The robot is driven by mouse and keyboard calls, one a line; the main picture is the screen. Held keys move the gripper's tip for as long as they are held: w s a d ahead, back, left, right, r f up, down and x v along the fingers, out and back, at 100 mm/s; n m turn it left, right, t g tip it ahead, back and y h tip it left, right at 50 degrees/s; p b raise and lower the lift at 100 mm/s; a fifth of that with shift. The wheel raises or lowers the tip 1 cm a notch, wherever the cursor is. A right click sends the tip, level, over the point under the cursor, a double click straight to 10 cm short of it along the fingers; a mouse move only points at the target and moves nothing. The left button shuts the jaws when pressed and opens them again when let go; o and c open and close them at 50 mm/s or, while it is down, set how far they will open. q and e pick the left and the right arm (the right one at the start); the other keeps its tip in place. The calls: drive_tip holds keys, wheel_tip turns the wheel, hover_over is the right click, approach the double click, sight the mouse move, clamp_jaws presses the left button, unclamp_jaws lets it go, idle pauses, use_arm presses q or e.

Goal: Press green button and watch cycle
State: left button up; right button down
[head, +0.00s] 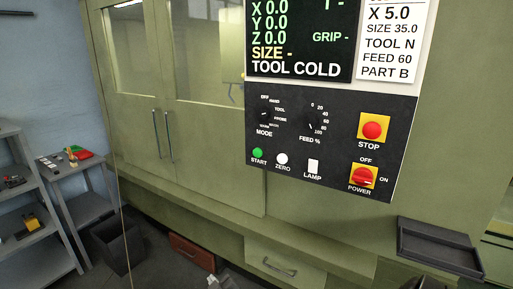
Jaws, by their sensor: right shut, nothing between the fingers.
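The green START button (257,153) sits at the lower left of the black control panel (335,165), left of the white ZERO button (282,158). Nothing touches the green button. The screen (297,40) above reads X, Y and Z 0.0 and TOOL COLD. My right gripper (220,280) shows only as a small grey part at the bottom edge, well below the panel. It is shut and empty. My left gripper is not in view.
A red STOP button (372,130) and a red POWER switch (362,177) are on the panel's right. The green machine's doors (160,110) look closed. A dark tray (440,245) juts out at lower right. Grey shelves (40,180) and a black bin (118,245) stand at left.

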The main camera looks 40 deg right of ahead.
sight(257, 153)
drive_tip(key=s+d+r+m+t+h+p, duration=0.1)
drive_tip(key=d+r+h, duration=0.3)
drive_tip(key=r, duration=1.6)
drive_tip(key=s+d+r+m+t+h+p, duration=0.1)
drive_tip(key=d+r, duration=0.5)
drive_tip(key=r, duration=1.4)
drive_tip(key=m+t+h+p, duration=0.1)
drive_tip(key=t+h+p, duration=0.1)
drive_tip(key=p, duration=0.1)
drive_tip(key=shift+s+d+m+h, duration=0.2)
drive_tip(key=shift+m+h, duration=0.1)
drive_tip(key=shift+h, duration=0.1)
drive_tip(key=shift+w+d, duration=0.1)
drive_tip(key=shift+w+d+b, duration=0.4)
drive_tip(key=shift+d+b, duration=0.05)
drive_tip(key=shift+d, duration=0.95)
drive_tip(key=shift+w+d+b, duration=0.4)
drive_tip(key=shift+w+d, duration=0.05)
drive_tip(key=shift+d, duration=0.9)
drive_tip(key=shift+w+d+b, duration=0.4)
drive_tip(key=shift+d+b, duration=0.05)
drive_tip(key=shift+d, duration=0.95)
